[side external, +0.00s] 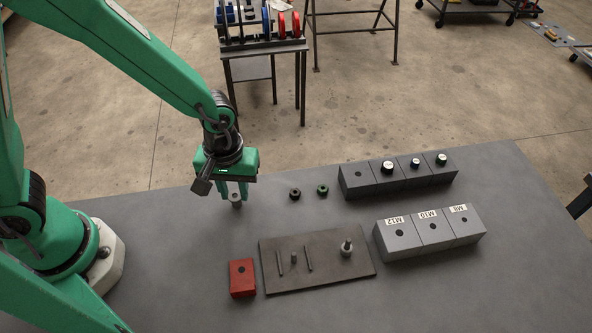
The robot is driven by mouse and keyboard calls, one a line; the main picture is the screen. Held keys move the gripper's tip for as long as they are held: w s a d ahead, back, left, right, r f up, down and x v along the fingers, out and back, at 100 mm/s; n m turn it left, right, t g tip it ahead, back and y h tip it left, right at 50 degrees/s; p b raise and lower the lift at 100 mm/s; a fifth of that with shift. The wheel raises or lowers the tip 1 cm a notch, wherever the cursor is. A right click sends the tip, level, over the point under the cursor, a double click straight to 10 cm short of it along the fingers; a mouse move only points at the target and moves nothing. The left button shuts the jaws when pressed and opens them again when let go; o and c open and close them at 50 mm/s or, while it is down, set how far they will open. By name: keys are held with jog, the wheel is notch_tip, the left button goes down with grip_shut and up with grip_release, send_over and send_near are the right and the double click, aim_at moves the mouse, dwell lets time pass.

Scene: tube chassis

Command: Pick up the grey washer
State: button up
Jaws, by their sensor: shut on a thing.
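My gripper (235,194) points down over the left part of the grey table (180,230). It is shut on the grey washer (236,198), which shows as a small grey ring between the fingertips. A darker patch sits just below the washer; I cannot tell whether the washer touches the table. The fingers partly hide the washer's sides.
A dark plate (330,283) holds pins and a stud. A red block (242,278), labelled grey blocks (429,236) and a dark block row (358,182) stand nearby.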

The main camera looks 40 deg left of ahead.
jog(key=shift+r, duration=0.8)
jog(key=r, duration=0.2)
jog(key=shift+s+d+r, duration=0.2)
jog(key=shift+s+r, duration=0.1)
jog(key=shift+r, duration=0.1)
jog(key=s+d+r, duration=0.5)
jog(key=s+r, duration=0.1)
jog(key=s, duration=0.3)
jog(key=shift+s+d+r, duration=0.2)
jog(key=shift+d+r, duration=0.05)
jog(key=shift+d, duration=0.1)
jog(key=w+d+f+m, duration=0.1)
jog(key=w+d+m, duration=0.3)
jog(key=d, duration=0.2)
jog(key=w+d+f+m, duration=0.1)
jog(key=w+d+m, duration=0.3)
jog(key=d, duration=0.2)
jog(key=w+d+f+m, duration=0.2)
jog(key=w+d+m, duration=0.1)
jog(key=w+d, duration=0.2)
jog(key=shift+d+m, duration=0.4)
jog(key=shift+d, duration=0.15)
jog(key=shift+w+d, duration=0.1)
jog(key=shift+f, duration=0.15)
